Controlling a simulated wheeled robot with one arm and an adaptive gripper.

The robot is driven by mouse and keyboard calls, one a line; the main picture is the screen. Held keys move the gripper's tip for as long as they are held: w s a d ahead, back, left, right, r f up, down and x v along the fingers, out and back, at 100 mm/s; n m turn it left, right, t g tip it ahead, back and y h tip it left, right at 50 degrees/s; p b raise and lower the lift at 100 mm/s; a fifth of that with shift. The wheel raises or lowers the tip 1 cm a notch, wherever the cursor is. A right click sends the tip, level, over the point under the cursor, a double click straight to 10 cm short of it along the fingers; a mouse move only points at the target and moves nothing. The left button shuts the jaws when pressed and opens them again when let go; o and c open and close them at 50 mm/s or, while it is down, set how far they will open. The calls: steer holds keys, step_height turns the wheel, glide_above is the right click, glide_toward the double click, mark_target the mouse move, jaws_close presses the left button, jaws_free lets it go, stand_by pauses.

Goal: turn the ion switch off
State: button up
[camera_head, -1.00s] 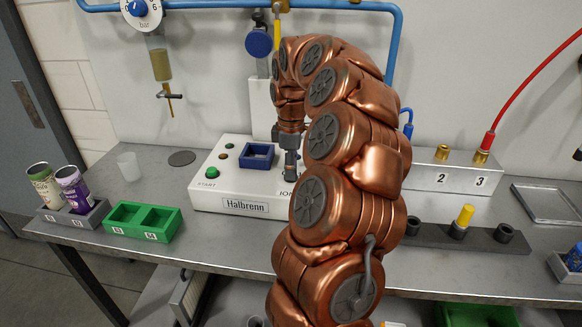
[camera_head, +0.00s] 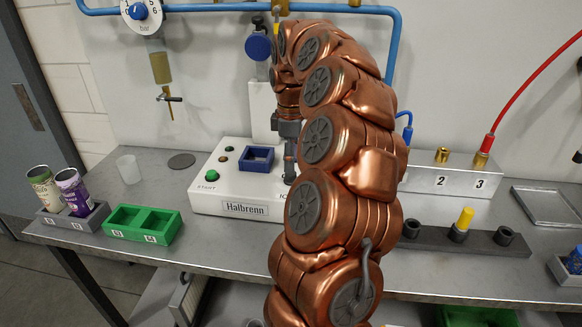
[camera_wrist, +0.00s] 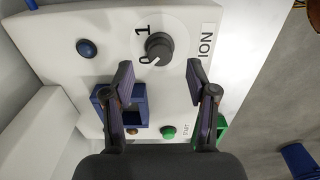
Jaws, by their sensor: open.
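The ION switch is a dark round knob (camera_wrist: 159,46) on a white dial, with the marks 1 and 0 to its left. A pale pointer mark on the knob appears to face the 0. My gripper (camera_wrist: 160,78) is open and empty in the wrist view, its two fingertips apart on either side of the line below the knob, not around it. In the head view my gripper (camera_head: 290,160) hangs over the right part of the white Halbrenn box (camera_head: 205,200). My arm hides the knob there and most of the ION label.
On the box are a blue square holder (camera_head: 256,158) and a green START button (camera_head: 211,175). A green tray (camera_head: 130,229) and a grey rack (camera_head: 82,222) with two cans stand at the left. A numbered connector block (camera_head: 455,176) is at the right.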

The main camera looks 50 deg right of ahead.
mark_target(289, 174)
step_height(289, 174, up, 8)
stand_by(0.5)
stand_by(0.5)
steer(key=s+a+f+m, duration=0.1)
steer(key=s+a+f, duration=0.15)
steer(key=a, duration=0.95)
steer(key=s+a+f, duration=0.1)
steer(key=s+a, duration=0.2)
steer(key=a, duration=0.8)
steer(key=s+a+f+m+g, duration=0.1)
steer(key=s+a+f+m, duration=0.2)
steer(key=s, duration=0.6)
steer(key=s+a+f+m, duration=0.3)
steer(key=s+a+f, duration=0.4)
steer(key=s+f, duration=0.1)
steer(key=shift+s+g, duration=0.4)
steer(key=shift+s, duration=0.4)
